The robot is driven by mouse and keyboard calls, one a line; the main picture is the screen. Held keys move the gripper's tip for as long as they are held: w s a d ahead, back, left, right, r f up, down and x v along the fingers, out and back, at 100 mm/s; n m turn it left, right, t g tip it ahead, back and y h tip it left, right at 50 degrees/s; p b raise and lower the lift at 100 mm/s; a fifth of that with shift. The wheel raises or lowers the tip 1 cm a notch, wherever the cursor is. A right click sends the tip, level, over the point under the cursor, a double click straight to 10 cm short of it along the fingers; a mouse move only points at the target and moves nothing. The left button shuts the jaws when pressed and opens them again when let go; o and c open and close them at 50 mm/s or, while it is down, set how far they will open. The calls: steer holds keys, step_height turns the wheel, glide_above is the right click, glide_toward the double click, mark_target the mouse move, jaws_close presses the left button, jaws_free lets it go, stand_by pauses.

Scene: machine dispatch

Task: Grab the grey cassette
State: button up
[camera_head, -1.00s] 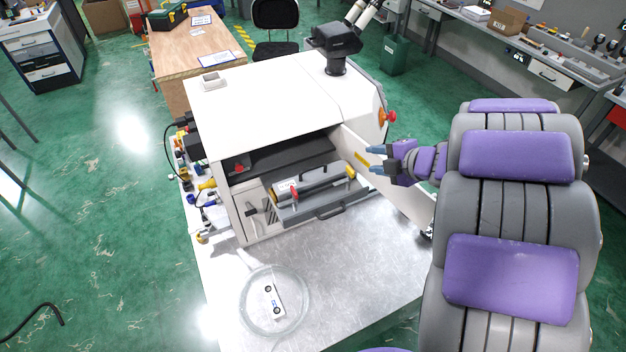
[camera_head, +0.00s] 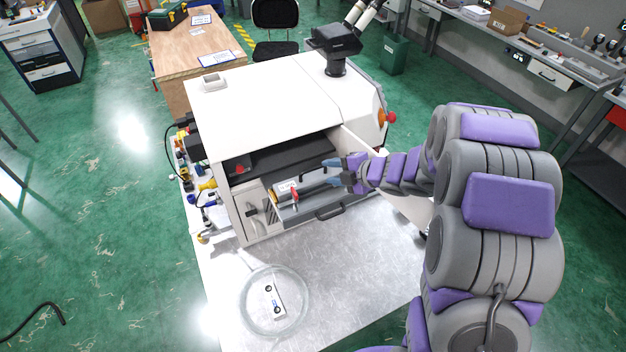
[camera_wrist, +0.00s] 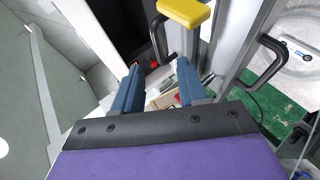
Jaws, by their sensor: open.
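My gripper (camera_head: 334,172) is open inside the front opening of the white machine (camera_head: 262,100), near the right end of a grey bar-shaped part (camera_head: 318,190) with a white label. This part may be the grey cassette; I cannot tell for sure. My fingers and wrist hide its right end. In the wrist view my gripper (camera_wrist: 158,80) has its two blue fingers apart. A yellow-capped handle (camera_wrist: 184,11) stands beyond the right finger. Small pale and red parts (camera_wrist: 165,99) show between and behind the fingers. I see no contact with the grey part.
A black drawer handle (camera_head: 330,212) is below the opening. The open machine door (camera_head: 410,210) is beside my arm. A glass dish (camera_head: 245,318) holding a white piece (camera_head: 277,300) with dark round spots stands on the metal table (camera_head: 350,280). The table's front right is clear.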

mark_target(315, 169)
steer(key=shift+x, duration=1.1)
steer(key=shift+p+x, duration=0.6)
steer(key=shift+x, duration=1.35)
steer(key=shift+w+d+r, duration=0.1)
steer(key=shift+w, duration=0.1)
steer(key=shift+c, duration=0.5)
jaws_close()
